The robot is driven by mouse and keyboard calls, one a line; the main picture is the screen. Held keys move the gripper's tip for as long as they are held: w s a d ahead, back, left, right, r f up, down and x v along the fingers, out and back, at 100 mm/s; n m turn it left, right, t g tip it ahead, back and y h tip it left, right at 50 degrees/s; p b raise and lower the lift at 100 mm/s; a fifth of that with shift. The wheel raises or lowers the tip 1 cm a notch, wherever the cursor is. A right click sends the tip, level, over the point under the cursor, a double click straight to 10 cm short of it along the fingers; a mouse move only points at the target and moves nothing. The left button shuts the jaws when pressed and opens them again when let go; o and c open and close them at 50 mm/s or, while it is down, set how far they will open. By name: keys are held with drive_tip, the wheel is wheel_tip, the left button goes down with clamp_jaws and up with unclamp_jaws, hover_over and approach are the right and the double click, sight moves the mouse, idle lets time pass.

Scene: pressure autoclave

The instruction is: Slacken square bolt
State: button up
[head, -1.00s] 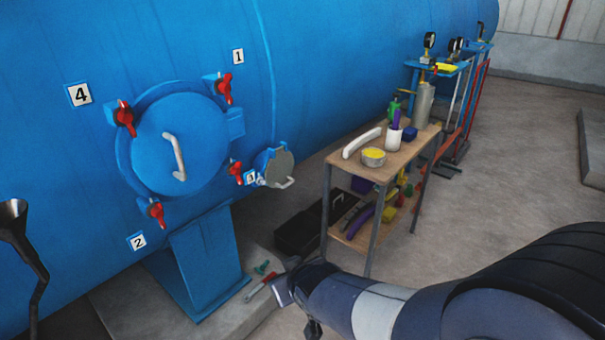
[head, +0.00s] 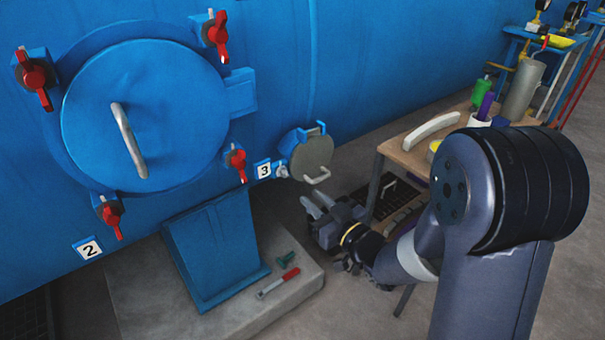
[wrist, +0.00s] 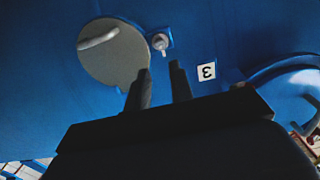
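A small round grey hatch cover (head: 314,156) with a bar handle sits low on the blue vessel, right of the label 3. A small silver bolt (head: 283,171) is at the hatch's left edge; its head shape is too small to tell. In the wrist view, the bolt (wrist: 160,42) shows beside the grey hatch cover (wrist: 112,55), ahead of my fingers. My gripper (head: 318,203) is just below the hatch, apart from it. In the wrist view, my gripper (wrist: 158,80) has its two fingers apart, with nothing between them.
A large round door (head: 145,115) with several red clamps (head: 217,36) is at left. A red-handled tool (head: 278,283) and a green piece (head: 285,257) lie on the concrete plinth (head: 240,318). A wooden-topped cart (head: 408,150) stands right, close to my arm.

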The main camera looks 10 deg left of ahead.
sight(286, 175)
drive_tip(key=x, duration=0.9)
drive_tip(key=shift+w+a, duration=0.25)
drive_tip(key=shift+a, duration=0.05)
drive_tip(key=shift+c, duration=0.4)
clamp_jaws()
